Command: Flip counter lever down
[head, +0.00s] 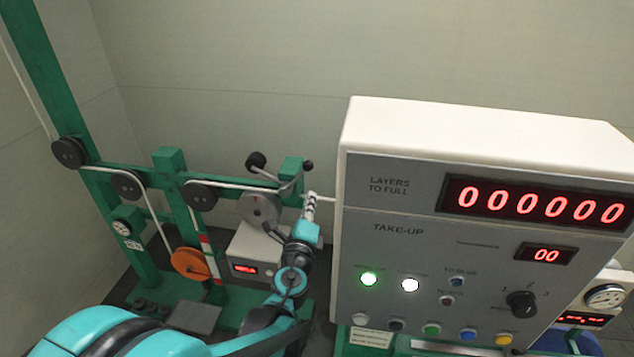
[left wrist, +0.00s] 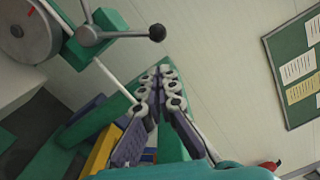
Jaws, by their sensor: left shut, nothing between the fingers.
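The lever (head: 292,184) is a grey bent bar by the grey measuring wheel (head: 259,207) on the green frame, with a small dark knob at its right end and a larger dark one at upper left. In the left wrist view the lever (left wrist: 122,35) reaches right from its hub to a black ball knob, beside the grey wheel (left wrist: 25,32). My left gripper (head: 311,200) is just right of and below the lever's small knob. In the left wrist view its pale fingertips (left wrist: 163,76) are together and empty, apart from the knob. My right gripper is out of view.
The large white control cabinet (head: 500,125) stands close to the right of my left gripper. Green frame posts with dark pulleys (head: 201,195), an orange wheel (head: 190,263) and a small white counter box (head: 252,256) are to the left. A wire runs across the frame.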

